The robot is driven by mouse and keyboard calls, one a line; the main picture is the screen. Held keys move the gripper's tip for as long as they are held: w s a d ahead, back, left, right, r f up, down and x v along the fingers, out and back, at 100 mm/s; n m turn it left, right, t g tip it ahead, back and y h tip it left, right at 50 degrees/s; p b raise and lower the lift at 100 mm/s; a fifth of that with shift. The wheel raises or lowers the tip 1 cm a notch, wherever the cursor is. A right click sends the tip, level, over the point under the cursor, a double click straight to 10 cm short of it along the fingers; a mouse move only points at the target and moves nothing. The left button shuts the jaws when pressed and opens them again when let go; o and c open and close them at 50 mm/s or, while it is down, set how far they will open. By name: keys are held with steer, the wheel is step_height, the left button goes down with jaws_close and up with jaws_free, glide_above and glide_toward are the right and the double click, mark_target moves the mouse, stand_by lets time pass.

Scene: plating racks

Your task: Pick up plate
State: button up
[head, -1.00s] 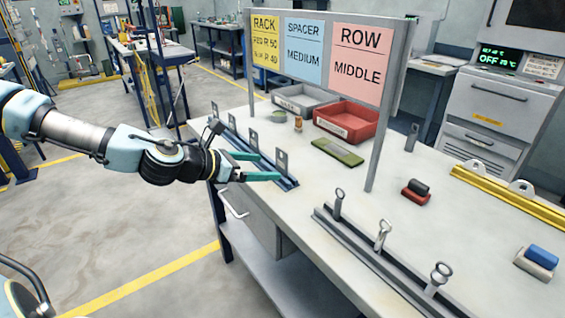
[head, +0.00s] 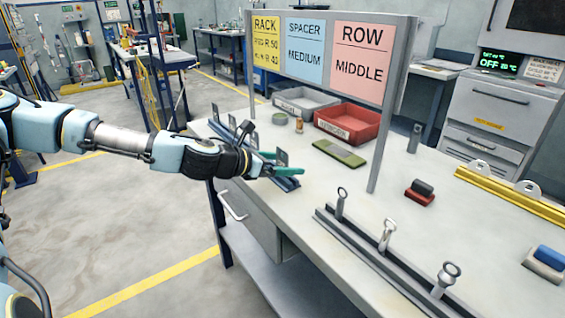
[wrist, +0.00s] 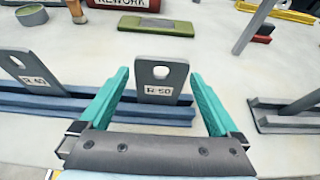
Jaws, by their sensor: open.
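A grey upright plate with a round hole and the label R-50 (wrist: 162,80) stands in a blue slotted rack (wrist: 100,113) on the bench. In the wrist view it is between the teal fingers of my gripper (wrist: 160,76), with space on both sides. In the head view my gripper (head: 287,165) is open at the near end of the rack (head: 287,183), with the plate (head: 282,157) at its fingers. I cannot tell whether a finger touches it. A second plate, labelled R-40 (wrist: 32,70), stands to the left in the rack.
A sign board (head: 330,55) on posts reads RACK, SPACER MEDIUM, ROW MIDDLE. A red tray (head: 347,123), a grey tray (head: 303,101) and a green block (head: 339,153) lie behind the rack. A dark rail (head: 385,255) with several ring-topped pins lies front right.

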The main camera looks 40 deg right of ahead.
steer(key=shift+x, duration=1.3)
steer(key=shift+c, duration=0.4)
jaws_close()
